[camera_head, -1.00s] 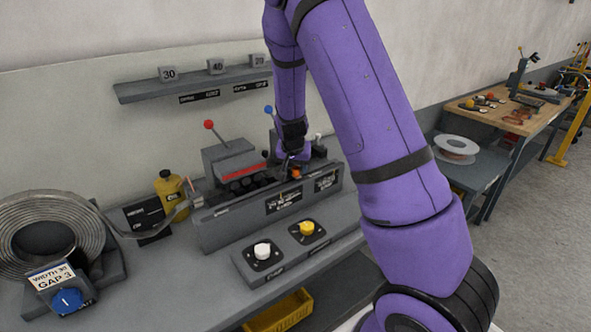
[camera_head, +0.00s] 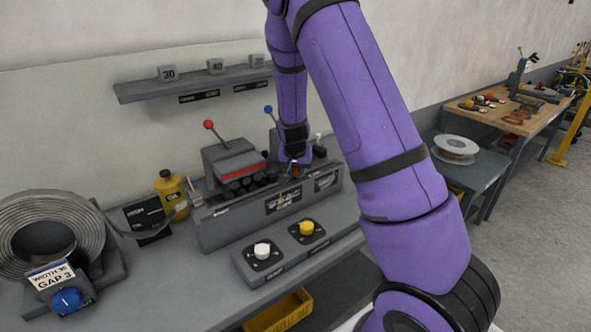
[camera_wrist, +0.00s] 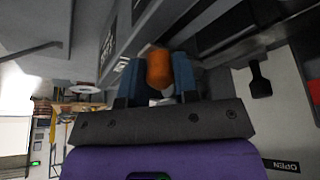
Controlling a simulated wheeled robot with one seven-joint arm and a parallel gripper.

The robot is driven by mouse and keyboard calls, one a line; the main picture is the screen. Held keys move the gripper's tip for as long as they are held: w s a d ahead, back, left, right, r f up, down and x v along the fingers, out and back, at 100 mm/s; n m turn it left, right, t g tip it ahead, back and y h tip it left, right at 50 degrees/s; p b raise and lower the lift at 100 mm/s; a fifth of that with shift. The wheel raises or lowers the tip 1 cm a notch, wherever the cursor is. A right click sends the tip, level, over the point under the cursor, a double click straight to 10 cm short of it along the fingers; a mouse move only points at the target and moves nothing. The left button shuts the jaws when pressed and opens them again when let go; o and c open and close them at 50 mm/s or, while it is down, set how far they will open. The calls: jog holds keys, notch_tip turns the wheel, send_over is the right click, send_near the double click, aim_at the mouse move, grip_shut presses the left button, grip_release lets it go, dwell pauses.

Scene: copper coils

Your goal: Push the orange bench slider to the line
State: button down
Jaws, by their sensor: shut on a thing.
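The orange slider knob (camera_wrist: 158,68) stands between the two blue fingers of my gripper (camera_wrist: 157,80) in the wrist view. My gripper is shut on it, one finger at each side. In the head view, my gripper (camera_head: 296,166) is down at the right part of the grey bench machine (camera_head: 240,228), and only a small bit of orange shows there. I cannot make out the line in either view.
Red-knobbed (camera_head: 208,124) and blue-knobbed (camera_head: 268,109) levers rise behind the machine. A white knob (camera_head: 262,250) and a yellow knob (camera_head: 306,228) sit in front. A yellow bottle (camera_head: 170,190) and a metal coil (camera_head: 85,225) stand to the left.

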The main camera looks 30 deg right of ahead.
aim_at(308, 172)
jog(key=shift+w+d, duration=0.1)
jog(key=shift+d, duration=2)
jog(key=c, duration=0.9)
grip_release()
jog(key=shift+o, duration=0.2)
jog(key=v, duration=1.1)
jog(key=shift+d, duration=0.1)
